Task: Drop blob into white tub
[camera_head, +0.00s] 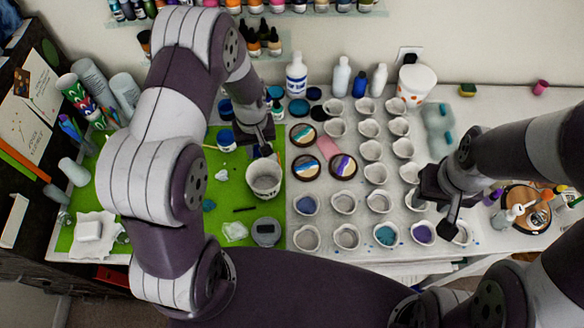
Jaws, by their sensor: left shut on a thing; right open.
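A white tub (264,184) stands upright on the green mat (216,262), its open top facing up. My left gripper (266,151) points down just above the tub's back rim and is shut on the blob. The blob is mostly hidden by the dark fingers, so its shape is not clear. I cannot tell whether the fingers touch the rim. My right gripper (436,212) is open above the right-hand columns of small cups, with nothing seen between its fingers.
Several small white cups (346,237) stand in rows right of the mat, some with blue or purple contents. Round dark-rimmed discs (307,167) lie beside the tub. Bottles (296,75) line the back wall.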

